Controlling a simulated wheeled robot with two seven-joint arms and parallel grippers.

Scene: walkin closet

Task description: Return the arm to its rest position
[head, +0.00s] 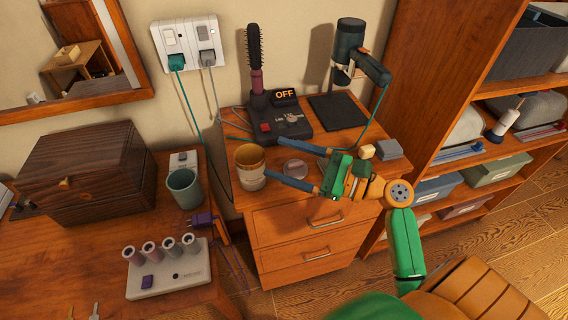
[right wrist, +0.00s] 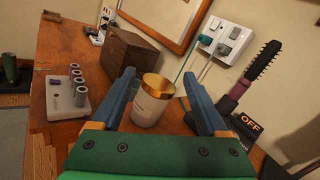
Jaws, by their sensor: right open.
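My right arm reaches in from the right in the head view, with its green and orange wrist over the wooden drawer cabinet (head: 310,212). My right gripper (head: 272,156) is open, with two long blue fingers pointing left. A white jar with a gold rim (head: 250,181) stands upright near the cabinet's left edge, just beyond the fingertips. In the right wrist view, the jar (right wrist: 152,108) appears between the spread fingers of the gripper (right wrist: 157,76), and nothing shows gripped. My left gripper is out of view.
A hair brush (head: 255,50) stands in a black base showing OFF (head: 285,118). A hair dryer (head: 358,55) stands behind the wrist. Small blocks (head: 386,149) lie near the wrist. Shelves (head: 470,150) rise at right. A teal cup (head: 184,188) and wooden box (head: 85,172) stand left.

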